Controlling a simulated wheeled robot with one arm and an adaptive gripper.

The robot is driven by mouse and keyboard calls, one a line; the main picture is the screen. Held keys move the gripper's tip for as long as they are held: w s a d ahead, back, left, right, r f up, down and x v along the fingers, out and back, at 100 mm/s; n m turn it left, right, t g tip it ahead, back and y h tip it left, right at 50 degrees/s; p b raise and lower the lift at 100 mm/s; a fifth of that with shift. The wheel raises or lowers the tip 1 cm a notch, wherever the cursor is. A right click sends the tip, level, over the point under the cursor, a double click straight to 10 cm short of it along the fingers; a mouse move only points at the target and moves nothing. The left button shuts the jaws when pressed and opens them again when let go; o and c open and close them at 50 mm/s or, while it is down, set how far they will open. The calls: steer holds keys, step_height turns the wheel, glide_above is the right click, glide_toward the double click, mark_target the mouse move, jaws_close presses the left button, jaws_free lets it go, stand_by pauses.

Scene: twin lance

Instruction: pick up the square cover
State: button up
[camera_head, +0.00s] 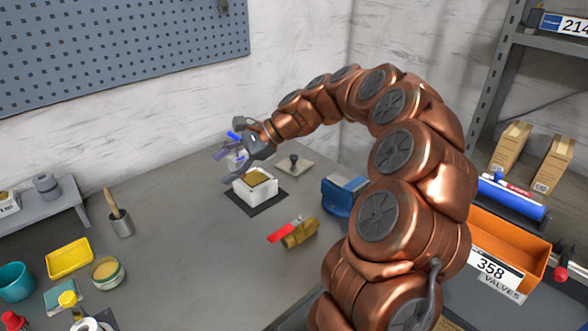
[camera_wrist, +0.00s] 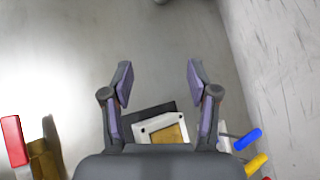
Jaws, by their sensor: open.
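The square cover (camera_head: 295,166) is a flat, pale beige plate with a dark round knob. It lies on the table behind and to the right of an open white box (camera_head: 256,190), and I cannot make it out in the wrist view. My gripper (camera_head: 224,168) is open and empty above the table, at the box's left and apart from the cover. In the wrist view, my gripper (camera_wrist: 160,76) has its two fingers spread. The white box (camera_wrist: 140,130), with gold inside, shows between the finger bases there, partly hidden by the gripper body.
The box stands on a dark mat (camera_head: 271,203). A brass valve with a red handle (camera_head: 299,232) lies in front, and a blue vise-like block (camera_head: 342,197) stands right of the cover. Colored handles (camera_wrist: 249,139) are near the gripper. The table's middle left is clear.

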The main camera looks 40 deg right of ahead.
mark_target(294, 156)
steer(key=w+d+f+m+t, duration=0.1)
steer(key=d+m, duration=0.1)
steer(key=d, duration=0.2)
steer(key=w+d+f+m+t+b, duration=0.1)
steer(key=w+d+f+m, duration=0.1)
steer(key=d, duration=0.3)
steer(key=w+d+f+m+t, duration=0.1)
steer(key=w+d+m, duration=0.1)
steer(key=d, duration=0.2)
steer(key=shift+w+d+f+t, duration=0.2)
steer(key=shift+w+f+t, duration=0.05)
steer(key=shift+t, duration=0.15)
steer(key=d+f+m+t+h, duration=0.1)
steer(key=d+f+m, duration=0.1)
steer(key=d, duration=0.3)
steer(key=d+f+m+t+h+b, duration=0.1)
steer(key=d+f+m, duration=0.1)
steer(key=d, duration=0.4)
steer(key=d+f+m+t+h, duration=0.1)
steer(key=d+f+m, duration=0.2)
steer(key=d, duration=0.3)
steer(key=shift+s+d+b, duration=0.1)
steer(key=shift+b, duration=0.2)
steer(key=shift+f, duration=0.15)
steer(key=shift+p+x, duration=0.4)
steer(key=shift+x, duration=3.35)
jaws_close()
